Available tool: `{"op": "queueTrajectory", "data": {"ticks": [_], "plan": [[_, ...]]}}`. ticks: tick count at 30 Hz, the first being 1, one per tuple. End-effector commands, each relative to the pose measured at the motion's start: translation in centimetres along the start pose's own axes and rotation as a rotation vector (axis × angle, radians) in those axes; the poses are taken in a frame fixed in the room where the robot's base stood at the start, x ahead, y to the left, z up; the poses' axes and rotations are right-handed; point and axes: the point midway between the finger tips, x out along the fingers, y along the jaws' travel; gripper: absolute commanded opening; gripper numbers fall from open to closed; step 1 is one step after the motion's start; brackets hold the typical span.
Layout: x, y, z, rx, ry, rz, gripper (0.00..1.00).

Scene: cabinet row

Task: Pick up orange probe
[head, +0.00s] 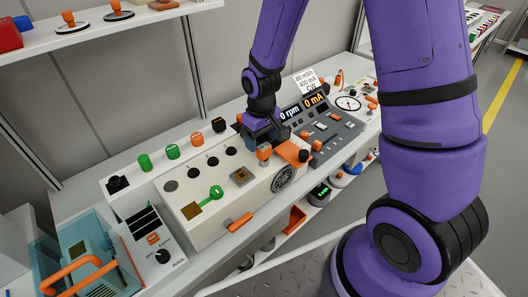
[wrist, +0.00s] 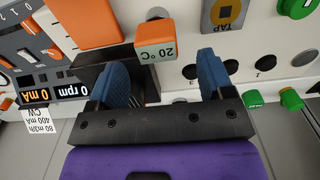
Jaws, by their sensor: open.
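An orange block marked 20 °C (wrist: 155,40) shows in the wrist view, just past the gap between my fingertips. I take it to be the orange probe, though its lower part is hidden. In the head view, a small orange piece (head: 265,153) stands on the beige box's top, close below my gripper, and seems to be the same thing. My gripper (wrist: 160,75) is open, with one blue finger on each side of the gap and nothing held. In the head view my gripper (head: 266,130) is over the back of the box, its fingers partly hidden.
The beige box (head: 222,228) has dark holes and a green key-like piece (head: 208,197). A larger orange part (head: 292,151) and a grey console (head: 325,132) are close at right. Green, orange and black knobs (head: 172,152) line the back. A blue bin (head: 85,245) stands at left.

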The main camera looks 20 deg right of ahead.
Motion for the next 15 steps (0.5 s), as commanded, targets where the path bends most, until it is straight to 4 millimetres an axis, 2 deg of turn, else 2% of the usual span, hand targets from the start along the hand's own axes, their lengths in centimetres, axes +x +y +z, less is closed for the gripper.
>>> {"op": "queueTrajectory", "data": {"ticks": [3, 8, 15], "plan": [[1.1, 0.0, 0.1, -0.001, -0.001, 0.000, 0.74], [1.8, 0.0, 0.2, -0.001, -0.002, 0.000, 0.74], [4.8, 0.2, 0.9, -0.001, -0.003, 0.000, 0.74]]}}
